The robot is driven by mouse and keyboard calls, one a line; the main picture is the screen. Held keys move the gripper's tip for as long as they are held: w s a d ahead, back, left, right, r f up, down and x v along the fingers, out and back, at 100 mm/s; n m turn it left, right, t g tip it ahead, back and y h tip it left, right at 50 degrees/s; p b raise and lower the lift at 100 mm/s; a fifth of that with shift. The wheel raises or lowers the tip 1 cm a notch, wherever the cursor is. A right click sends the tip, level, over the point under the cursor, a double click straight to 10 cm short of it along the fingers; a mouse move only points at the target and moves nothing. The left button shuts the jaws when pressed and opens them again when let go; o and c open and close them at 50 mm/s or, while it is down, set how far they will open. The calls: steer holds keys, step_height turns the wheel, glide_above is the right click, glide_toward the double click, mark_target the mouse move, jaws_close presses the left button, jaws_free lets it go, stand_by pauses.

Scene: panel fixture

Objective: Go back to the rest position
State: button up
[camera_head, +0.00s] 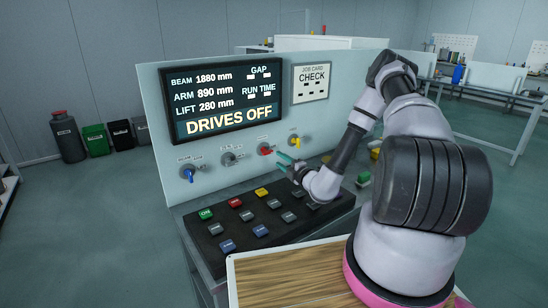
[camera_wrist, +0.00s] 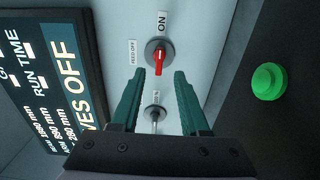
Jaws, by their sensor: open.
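My gripper (camera_head: 284,163) is open and empty, with teal fingers, in front of the upright panel (camera_head: 155,105). In the wrist view its fingertips (camera_wrist: 160,74) are just short of the red knob (camera_wrist: 158,57), which is not between them; I see no contact. The red knob's handle lies in line with the "ON" label (camera_wrist: 162,22); the other label reads "FEED OFF" (camera_wrist: 133,53). The red knob also shows in the head view (camera_head: 265,149), between a grey knob (camera_head: 230,158) and a yellow one (camera_head: 295,140). My arm is stretched out over the console.
The display (camera_head: 225,95) reads "DRIVES OFF". A blue knob (camera_head: 188,173) is at the panel's left. The black console (camera_head: 222,256) with several coloured buttons lies below my forearm. A green button (camera_wrist: 268,82) is right in the wrist view. A wooden top (camera_head: 290,277) is nearest me.

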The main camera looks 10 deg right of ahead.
steer(key=shift+v, duration=1.15)
steer(key=s+a+r+n+g+y, duration=0.4)
steer(key=a+r+n+g+y, duration=0.15)
steer(key=r+n, duration=0.5)
steer(key=s+a+r+n+g+y, duration=0.4)
steer(key=a+r+n+g, duration=0.15)
steer(key=r+n, duration=0.5)
steer(key=s+d+r+n+g+h, duration=0.1)
steer(key=s+r+n+g+h, duration=0.1)
steer(key=s+r+n+h, duration=0.45)
steer(key=s+d+r+n+g+h, duration=0.1)
steer(key=s+r+n+g, duration=0.2)
steer(key=s+n, duration=0.6)
steer(key=s+d+r+n+t+h, duration=0.6)
steer(key=s+d+r+n+h, duration=0.1)
steer(key=s+d+r+n, duration=0.1)
steer(key=shift+d+r+n+t, duration=0.3)
steer(key=shift+d+r+n, duration=0.25)
steer(key=shift+d+r, duration=0.45)
